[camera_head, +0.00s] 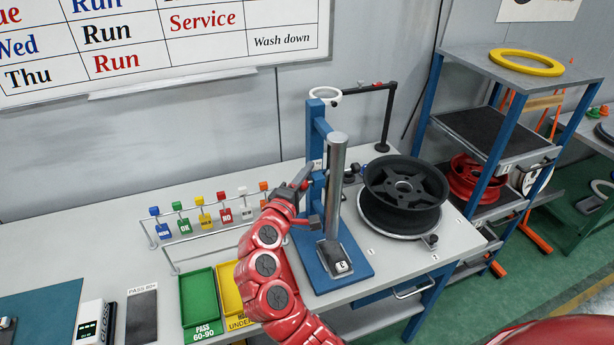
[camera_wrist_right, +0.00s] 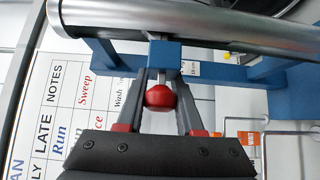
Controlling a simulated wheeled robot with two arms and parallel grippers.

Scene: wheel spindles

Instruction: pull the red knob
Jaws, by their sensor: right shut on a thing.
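The red knob (camera_wrist_right: 160,97) shows in the right wrist view, in front of a blue block on the blue press stand (camera_wrist_right: 225,70). My right gripper (camera_head: 309,197) is at the left side of the blue stand (camera_head: 318,150) in the head view, its fingers on either side of the knob and shut on it. The knob is hidden by the gripper in the head view. A silver cylinder (camera_head: 336,180) stands upright on the front of the stand. My left gripper is not in view.
A black wheel (camera_head: 402,185) sits on a round plate right of the stand. A rail of coloured tags (camera_head: 200,215) and green and yellow trays (camera_head: 200,305) are to the left. A shelf rack (camera_head: 505,70) stands at the right.

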